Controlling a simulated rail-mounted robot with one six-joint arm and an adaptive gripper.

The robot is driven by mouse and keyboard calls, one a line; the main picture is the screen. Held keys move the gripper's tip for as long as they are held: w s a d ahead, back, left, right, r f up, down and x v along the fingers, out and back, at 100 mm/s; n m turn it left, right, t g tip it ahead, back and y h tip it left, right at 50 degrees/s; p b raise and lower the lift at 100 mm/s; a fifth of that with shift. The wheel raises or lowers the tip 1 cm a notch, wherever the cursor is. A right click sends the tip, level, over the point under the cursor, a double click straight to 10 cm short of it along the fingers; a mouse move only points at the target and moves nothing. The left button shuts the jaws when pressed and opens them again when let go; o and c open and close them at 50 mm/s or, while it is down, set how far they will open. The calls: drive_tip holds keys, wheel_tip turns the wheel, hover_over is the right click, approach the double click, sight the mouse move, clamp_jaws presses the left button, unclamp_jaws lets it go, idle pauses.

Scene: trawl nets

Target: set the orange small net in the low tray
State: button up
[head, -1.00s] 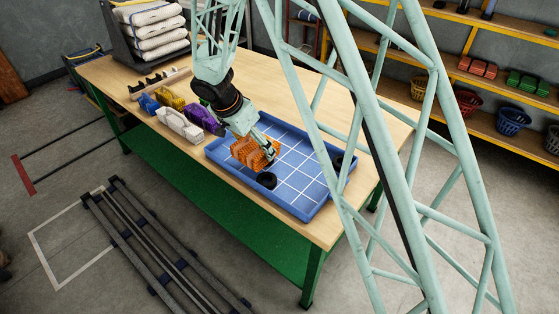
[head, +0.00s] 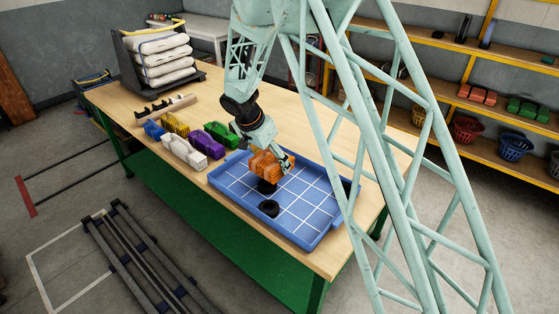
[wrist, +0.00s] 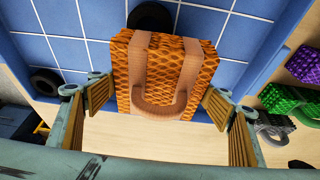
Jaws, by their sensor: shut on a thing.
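The orange small net (head: 268,163) is a block-shaped mesh bundle with a paler strap handle; it also fills the middle of the wrist view (wrist: 165,70). My gripper (head: 275,155) is shut on it, with one ribbed finger at each side in the wrist view. The low tray (head: 232,205) is blue with a white grid and a raised rim. The net is held over the back left part of the tray, seemingly raised; the exact gap beneath is hidden.
Black round pieces stand in the tray, one (head: 269,208) near the front and one (head: 266,187) just below the net. Purple (head: 207,147), green (head: 222,134), white (head: 184,151) and yellow (head: 175,124) nets stand left of the tray. The tray's right half looks mostly clear.

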sight(272, 155)
drive_tip(key=w, duration=0.1)
drive_tip(key=w+d, duration=0.1)
drive_tip(key=w, duration=0.1)
drive_tip(key=w+d, duration=0.1)
drive_tip(key=w, duration=0.1)
drive_tip(key=shift+d+f, duration=0.15)
drive_tip(key=shift+f, duration=0.1)
drive_tip(key=shift+w+d, duration=0.25)
drive_tip(key=shift+w, duration=0.25)
drive_tip(key=shift+f, duration=1.8)
drive_tip(key=shift+f+b, duration=0.1)
drive_tip(key=shift+b, duration=0.35)
drive_tip(key=o, duration=1)
drive_tip(key=shift+s, duration=0.1)
drive_tip(key=shift+p+v, duration=0.85)
drive_tip(key=shift+v, duration=5.25)
